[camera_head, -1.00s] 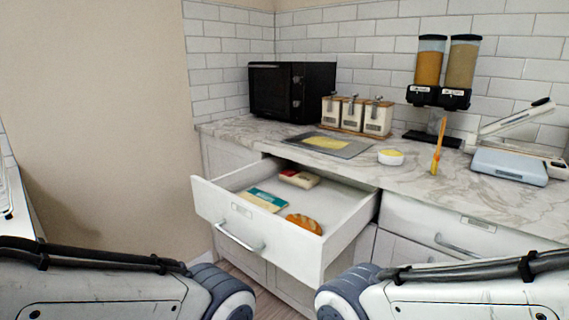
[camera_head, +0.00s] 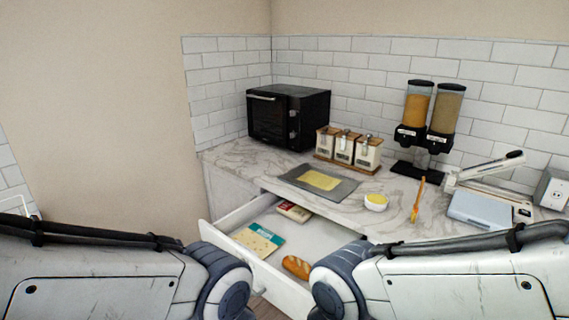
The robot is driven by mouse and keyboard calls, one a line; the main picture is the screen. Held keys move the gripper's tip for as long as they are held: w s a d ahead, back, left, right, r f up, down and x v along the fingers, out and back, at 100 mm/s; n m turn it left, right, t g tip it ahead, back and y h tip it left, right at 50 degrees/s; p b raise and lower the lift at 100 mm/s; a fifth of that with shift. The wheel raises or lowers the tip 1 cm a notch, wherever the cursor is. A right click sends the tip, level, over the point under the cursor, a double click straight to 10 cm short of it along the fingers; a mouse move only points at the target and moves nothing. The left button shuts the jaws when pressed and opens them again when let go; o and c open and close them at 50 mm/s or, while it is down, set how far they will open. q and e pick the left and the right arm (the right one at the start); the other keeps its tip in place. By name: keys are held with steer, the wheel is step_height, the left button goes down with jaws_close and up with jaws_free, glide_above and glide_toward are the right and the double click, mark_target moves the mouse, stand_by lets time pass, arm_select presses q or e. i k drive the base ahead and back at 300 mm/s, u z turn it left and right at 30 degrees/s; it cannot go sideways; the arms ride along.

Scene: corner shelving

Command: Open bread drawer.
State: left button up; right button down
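A white drawer (camera_head: 222,221) under the marble counter stands pulled out. Inside it lie a brown bread loaf (camera_head: 296,266) near the front right, a teal-and-cream packet (camera_head: 258,241) to its left, and a small red-and-cream packet (camera_head: 294,211) farther back.
The marble counter (camera_head: 235,156) carries a black microwave (camera_head: 288,115), several canisters (camera_head: 347,147), a dark board with a yellow sheet (camera_head: 318,181), a yellow-filled bowl (camera_head: 376,202), an orange utensil (camera_head: 418,199), two dispensers (camera_head: 430,114) and a pale blue scale-like device (camera_head: 481,209).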

mark_target(312, 241)
steer(key=u, duration=0.05)
steer(key=k, duration=0.6)
steer(key=u, duration=0.4)
steer(key=i, duration=1.35)
steer(key=z, duration=0.6)
